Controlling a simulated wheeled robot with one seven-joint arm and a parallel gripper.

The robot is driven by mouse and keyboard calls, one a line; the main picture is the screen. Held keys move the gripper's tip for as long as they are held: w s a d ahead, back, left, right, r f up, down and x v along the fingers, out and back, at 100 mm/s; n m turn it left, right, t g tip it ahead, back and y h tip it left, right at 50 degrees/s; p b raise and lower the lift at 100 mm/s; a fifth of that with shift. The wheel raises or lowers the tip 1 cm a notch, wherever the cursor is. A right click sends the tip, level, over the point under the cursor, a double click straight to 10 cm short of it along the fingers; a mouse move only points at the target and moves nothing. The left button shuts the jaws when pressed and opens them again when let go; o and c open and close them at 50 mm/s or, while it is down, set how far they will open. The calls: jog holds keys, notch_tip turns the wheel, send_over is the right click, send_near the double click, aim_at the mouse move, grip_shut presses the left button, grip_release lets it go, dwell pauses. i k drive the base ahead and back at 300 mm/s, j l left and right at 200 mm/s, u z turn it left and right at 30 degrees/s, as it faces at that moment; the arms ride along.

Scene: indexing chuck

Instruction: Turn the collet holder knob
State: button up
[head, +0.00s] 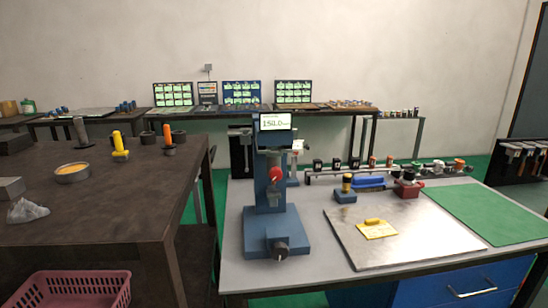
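A blue bench machine (270,205) stands on the grey worktable, with a lit digital display (275,122) on top and a red knob (275,174) on its column. A dark round knob (281,249) sits at the front of its base, with a thin pale tip pointing forward. Behind the metal plate stand a small blue block with a yellow-topped dark post (347,185) and a red block with a dark round top (407,184). I cannot tell which of these is the collet holder knob. My gripper is not in view.
A metal plate (440,241) with a yellow piece (377,229) covers the worktable's middle, and a green mat (490,210) lies at right. A rack of small holders (340,175) runs along the back. A brown table (110,212) stands left, beyond a narrow gap.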

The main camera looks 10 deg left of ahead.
aim_at(276, 174)
jog(key=i+j+z, duration=0.1)
jog(key=i+z, duration=0.15)
jog(key=i, duration=0.2)
jog(key=i+j+z, duration=0.25)
jog(key=i+j, duration=0.25)
jog(key=j, duration=0.1)
